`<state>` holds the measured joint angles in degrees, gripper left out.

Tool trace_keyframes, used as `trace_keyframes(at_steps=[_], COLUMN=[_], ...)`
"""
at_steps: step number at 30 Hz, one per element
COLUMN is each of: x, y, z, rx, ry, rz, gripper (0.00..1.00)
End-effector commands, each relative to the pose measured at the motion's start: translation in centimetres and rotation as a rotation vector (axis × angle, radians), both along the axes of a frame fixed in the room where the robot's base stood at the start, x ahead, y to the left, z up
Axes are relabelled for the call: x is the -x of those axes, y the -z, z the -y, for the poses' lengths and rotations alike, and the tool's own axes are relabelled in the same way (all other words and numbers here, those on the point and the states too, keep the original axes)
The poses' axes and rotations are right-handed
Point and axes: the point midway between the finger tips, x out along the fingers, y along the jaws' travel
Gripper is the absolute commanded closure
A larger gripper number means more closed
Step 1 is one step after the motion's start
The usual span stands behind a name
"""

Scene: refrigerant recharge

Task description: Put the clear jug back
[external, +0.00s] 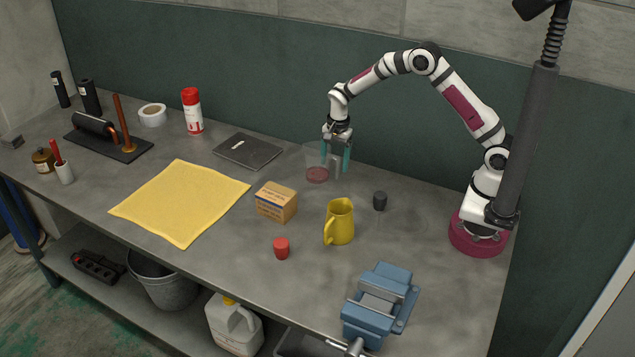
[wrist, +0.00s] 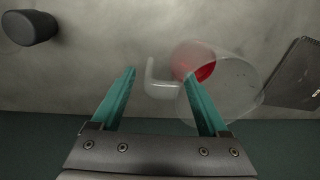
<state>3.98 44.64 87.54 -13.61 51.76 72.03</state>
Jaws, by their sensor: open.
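The clear jug (external: 316,168) stands on the bench in the external view, with a little red liquid at its bottom. In the wrist view the jug (wrist: 228,84) is at the right, its clear handle (wrist: 160,82) pointing left. My gripper (external: 337,160) is beside the jug at its right in the external view. In the wrist view my gripper (wrist: 160,90) is open, its teal fingers either side of the handle. I cannot tell whether a finger touches the jug.
A yellow jug (external: 341,222), a dark cap (external: 380,201), a red cap (external: 282,248) and a cardboard box (external: 277,202) stand nearby. A dark notebook (external: 248,151) lies left of the clear jug. A yellow cloth (external: 180,201) and a blue vise (external: 380,304) are farther off. The wall is close behind.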

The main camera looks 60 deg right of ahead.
Motion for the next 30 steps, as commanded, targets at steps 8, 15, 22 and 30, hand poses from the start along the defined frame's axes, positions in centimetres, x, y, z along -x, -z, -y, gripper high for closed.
trace_keyframes(at_steps=[8, 15, 22, 30], x=[0.3, 0.6, 2.4, 23.0], y=[-7.5, -11.5, -13.2, -18.6], z=[0.0, 0.0, -0.5, -4.9], rx=[0.001, 0.001, -0.005, -0.077], ry=[0.000, -0.001, -0.060, -0.709], rz=[0.007, 0.003, 0.000, -0.007], gripper=[0.22, 0.22, 0.22, 0.22])
